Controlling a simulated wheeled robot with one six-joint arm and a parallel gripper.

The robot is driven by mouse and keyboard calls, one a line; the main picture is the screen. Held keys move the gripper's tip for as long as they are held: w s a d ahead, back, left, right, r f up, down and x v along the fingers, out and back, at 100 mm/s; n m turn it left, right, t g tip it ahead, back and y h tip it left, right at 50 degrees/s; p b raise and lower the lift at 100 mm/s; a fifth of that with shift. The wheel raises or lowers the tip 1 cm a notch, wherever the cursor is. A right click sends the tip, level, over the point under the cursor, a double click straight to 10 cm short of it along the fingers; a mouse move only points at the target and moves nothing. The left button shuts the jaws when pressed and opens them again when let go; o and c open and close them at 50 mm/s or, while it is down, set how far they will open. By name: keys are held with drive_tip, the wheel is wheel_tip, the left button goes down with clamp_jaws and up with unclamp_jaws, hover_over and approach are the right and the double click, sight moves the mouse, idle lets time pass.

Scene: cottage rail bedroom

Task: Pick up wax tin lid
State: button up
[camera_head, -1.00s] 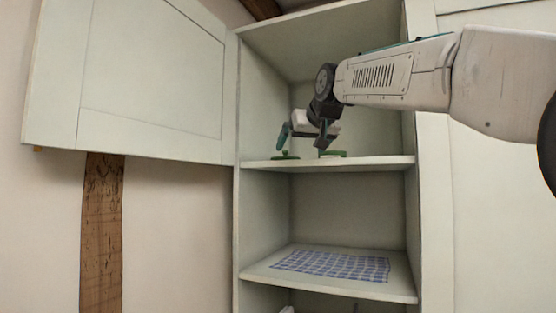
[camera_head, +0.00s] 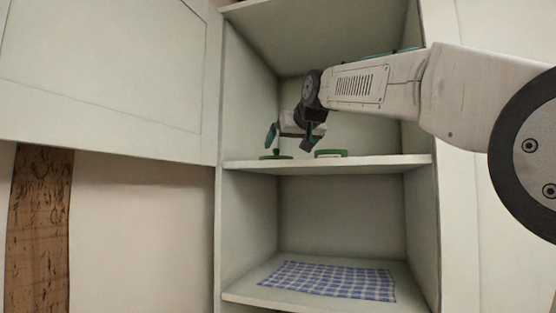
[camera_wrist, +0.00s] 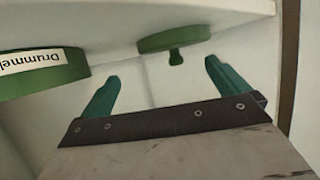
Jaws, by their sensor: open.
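The wax tin lid (camera_head: 276,155) is a flat green disc with a small knob, lying knob up on the upper shelf. My gripper (camera_head: 289,138) is open and empty, just above the lid, with its left finger nearly over it. In the wrist view, which looks upside down, the lid (camera_wrist: 173,38) lies beyond and between the spread green fingers of my gripper (camera_wrist: 162,70). Its knob points towards the gripper, apart from both fingers. The green wax tin (camera_wrist: 40,68) with a white label stands beside it.
The tin also shows in the head view (camera_head: 331,155), right of the lid on the upper shelf (camera_head: 385,163). Cupboard walls stand close on both sides. A blue checked cloth (camera_head: 330,281) lies on the lower shelf. The cupboard door (camera_head: 105,70) is open at left.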

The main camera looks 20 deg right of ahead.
sight(277, 150)
drive_tip(key=w+a, duration=0.1)
drive_tip(key=w+f, duration=0.1)
drive_tip(key=w, duration=0.1)
drive_tip(key=w+a+f, duration=0.1)
drive_tip(key=w, duration=0.1)
drive_tip(key=shift+a, duration=0.35)
drive_tip(key=shift+w+f, duration=0.1)
drive_tip(key=shift+w, duration=0.1)
drive_tip(key=c, duration=0.8)
drive_tip(key=shift+o, duration=0.2)
